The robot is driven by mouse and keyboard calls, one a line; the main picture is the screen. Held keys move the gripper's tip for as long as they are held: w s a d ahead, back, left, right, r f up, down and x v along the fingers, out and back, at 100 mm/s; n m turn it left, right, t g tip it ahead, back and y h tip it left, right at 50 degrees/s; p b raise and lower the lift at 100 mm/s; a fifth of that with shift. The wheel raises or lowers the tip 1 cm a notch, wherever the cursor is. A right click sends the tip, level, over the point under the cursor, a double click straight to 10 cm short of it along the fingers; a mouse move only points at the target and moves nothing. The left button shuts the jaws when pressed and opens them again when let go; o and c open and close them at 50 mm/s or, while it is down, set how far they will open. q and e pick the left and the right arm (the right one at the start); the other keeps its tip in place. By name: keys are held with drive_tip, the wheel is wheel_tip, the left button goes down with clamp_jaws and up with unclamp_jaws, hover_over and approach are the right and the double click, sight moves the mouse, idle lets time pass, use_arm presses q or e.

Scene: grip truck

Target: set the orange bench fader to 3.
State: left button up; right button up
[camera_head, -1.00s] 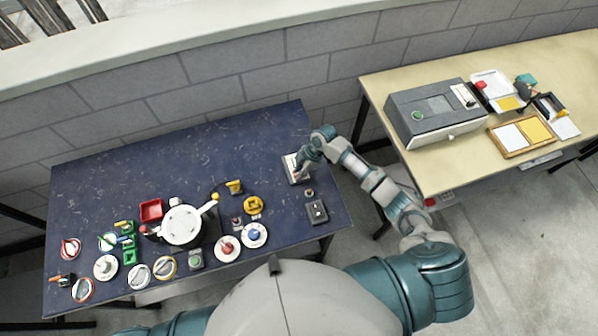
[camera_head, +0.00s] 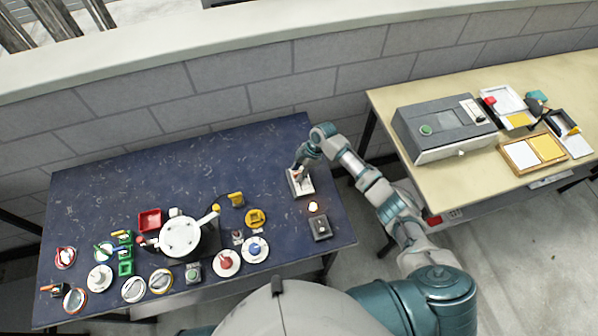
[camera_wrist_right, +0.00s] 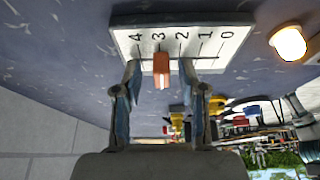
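The orange fader knob (camera_wrist_right: 161,70) stands on a white scale plate (camera_wrist_right: 211,47) marked 0 to 4 in the right wrist view. The knob lines up with the 3 mark. The plate also shows in the head view (camera_head: 307,187), at the right part of the blue table. My right gripper (camera_wrist_right: 160,80) is open, with one finger on each side of the knob and gaps visible between them. In the head view my right gripper (camera_head: 298,169) is over the plate and partly hides it. My left gripper is not in view.
A lit lamp (camera_head: 313,206) and a dark switch box (camera_head: 320,228) stand in front of the plate. Several knobs, dials and a white round-topped device (camera_head: 180,237) crowd the blue table's left and front. A tan table (camera_head: 440,175) with a grey box stands at right.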

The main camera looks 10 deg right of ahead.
drive_tip(key=shift+r, duration=0.1)
drive_tip(key=v, duration=1.1)
drive_tip(key=shift+d+r, duration=0.15)
drive_tip(key=shift+r, duration=0.15)
